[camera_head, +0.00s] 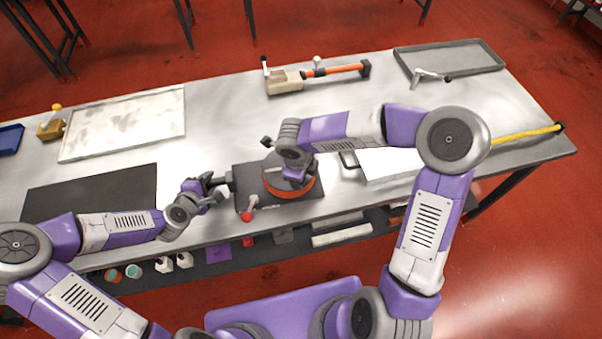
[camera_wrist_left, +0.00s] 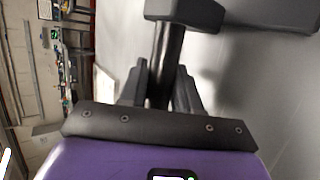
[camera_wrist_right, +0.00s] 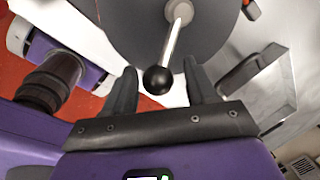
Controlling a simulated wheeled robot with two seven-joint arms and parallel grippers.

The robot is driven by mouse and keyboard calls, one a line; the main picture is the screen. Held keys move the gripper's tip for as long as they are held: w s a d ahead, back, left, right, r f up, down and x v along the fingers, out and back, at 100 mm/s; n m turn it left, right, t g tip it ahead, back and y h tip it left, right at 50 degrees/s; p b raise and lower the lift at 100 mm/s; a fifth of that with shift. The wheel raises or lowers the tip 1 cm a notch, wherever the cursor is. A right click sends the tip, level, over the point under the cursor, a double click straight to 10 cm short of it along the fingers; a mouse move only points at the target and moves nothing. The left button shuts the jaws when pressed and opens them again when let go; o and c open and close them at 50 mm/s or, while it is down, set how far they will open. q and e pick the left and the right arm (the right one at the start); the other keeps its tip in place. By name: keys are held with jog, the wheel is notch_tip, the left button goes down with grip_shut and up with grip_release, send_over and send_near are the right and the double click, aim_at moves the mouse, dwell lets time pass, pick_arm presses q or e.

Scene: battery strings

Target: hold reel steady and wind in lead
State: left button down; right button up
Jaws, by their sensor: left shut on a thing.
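The reel (camera_head: 292,188) is an orange-rimmed drum on a dark base plate (camera_head: 243,171) near the table's front edge. My left gripper (camera_head: 212,189) is left of the base, shut on a dark bar-like handle (camera_head: 230,181) that projects from it. In the left wrist view this handle (camera_wrist_left: 167,60) lies between the fingers. My right wrist covers much of the reel in the head view. In the right wrist view, a crank with a black ball knob (camera_wrist_right: 158,80) rises from the drum's grey face (camera_wrist_right: 125,25). The knob sits between the open fingers of my right gripper (camera_wrist_right: 160,75), with gaps on both sides.
A red-knobbed lever (camera_head: 247,214) stands at the base's front. A yellow strip (camera_head: 525,133), perhaps the lead, lies at the table's right end. A black mat (camera_head: 95,190), a pale board (camera_head: 125,125), an orange-barred tool (camera_head: 335,72) and a grey tray (camera_head: 450,60) lie around.

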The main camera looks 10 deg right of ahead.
jog(key=shift+r, duration=0.1)
notch_tip(320, 180, up, 12)
jog(key=s+a, duration=0.1)
jog(key=s, duration=0.1)
jog(key=shift+a+f, duration=0.15)
jog(key=shift+f, duration=0.05)
dwell(0.4)
jog(key=shift+c, duration=0.5)
